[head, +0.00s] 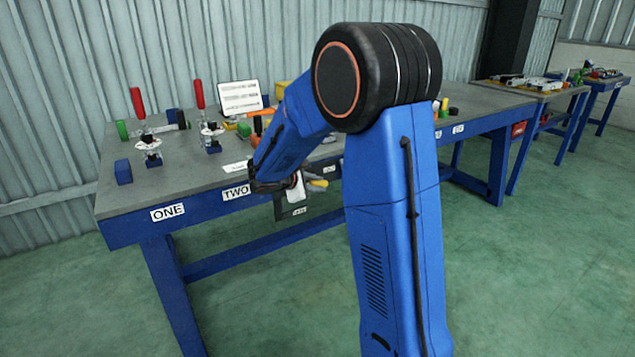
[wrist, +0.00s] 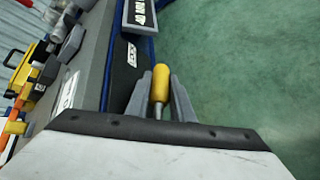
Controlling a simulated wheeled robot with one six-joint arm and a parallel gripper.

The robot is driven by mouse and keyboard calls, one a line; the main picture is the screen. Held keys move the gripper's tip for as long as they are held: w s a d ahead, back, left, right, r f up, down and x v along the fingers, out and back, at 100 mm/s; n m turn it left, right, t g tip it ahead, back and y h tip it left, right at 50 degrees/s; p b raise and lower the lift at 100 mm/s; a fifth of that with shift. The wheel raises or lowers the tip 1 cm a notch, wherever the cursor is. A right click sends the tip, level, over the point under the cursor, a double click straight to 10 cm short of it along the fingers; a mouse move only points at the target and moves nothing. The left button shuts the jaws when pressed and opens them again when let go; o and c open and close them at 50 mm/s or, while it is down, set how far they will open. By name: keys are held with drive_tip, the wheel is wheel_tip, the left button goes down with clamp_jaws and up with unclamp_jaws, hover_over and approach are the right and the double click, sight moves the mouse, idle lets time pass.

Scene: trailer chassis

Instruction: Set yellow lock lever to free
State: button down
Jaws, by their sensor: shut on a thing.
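The yellow lock lever (wrist: 160,83) shows in the wrist view as a yellow rounded handle on a thin metal rod, beside the bench's front edge. My gripper (wrist: 163,88) is shut on it, with one grey finger on each side of the handle. In the head view, the yellow lever tip (head: 319,183) shows just past my gripper (head: 308,181), at the front of the bench. My arm hides part of this area there. The lever's base is hidden behind the gripper body in the wrist view.
The grey-topped blue workbench (head: 130,198) carries two red-handled clamps (head: 137,102), a blue block (head: 122,171), a white sign (head: 240,97) and several small coloured parts. A second bench (head: 530,90) stands at the back right. The green floor (head: 540,260) is clear at right.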

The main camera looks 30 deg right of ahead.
drive_tip(key=f+y, duration=0.2)
drive_tip(key=y, duration=0.1)
drive_tip(key=shift+a+m+g, duration=0.3)
drive_tip(key=shift+a, duration=0.1)
drive_tip(key=shift+s+a+f+m+y, duration=0.1)
drive_tip(key=shift+a+f+m+y, duration=0.15)
drive_tip(key=shift+a+f+y, duration=0.9)
drive_tip(key=shift+w+a+r+m+y, duration=0.15)
drive_tip(key=shift+a+y, duration=0.3)
drive_tip(key=shift+y, duration=1.6)
drive_tip(key=shift+s+a+f+m+y, duration=0.25)
drive_tip(key=shift+a+f+y, duration=0.45)
drive_tip(key=shift+y, duration=0.9)
drive_tip(key=shift+w+a+r+g, duration=0.1)
drive_tip(key=shift+a+g, duration=0.05)
drive_tip(key=shift+g, duration=0.15)
drive_tip(key=c, duration=1.8)
unclamp_jaws()
